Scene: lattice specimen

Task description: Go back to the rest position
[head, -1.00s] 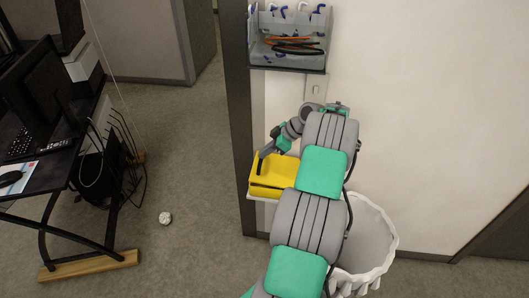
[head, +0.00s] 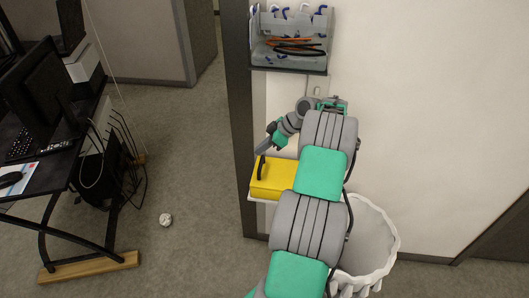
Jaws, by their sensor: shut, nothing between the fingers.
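My gripper (head: 263,149) is at the end of my arm, which reaches up the middle of the head view. It points down and left, just above the back edge of a yellow box (head: 276,181). It is shut and empty. A dark handle (head: 261,166) stands up at the left of the box top, close below my gripper; whether they touch is hard to tell. My arm hides the right side of the box.
A grey wall rack (head: 288,66) with cables and hooks is above my gripper. A white bin (head: 382,245) stands behind my arm at right. A black desk (head: 50,185) is at left. A crumpled white ball (head: 166,220) lies on the open floor.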

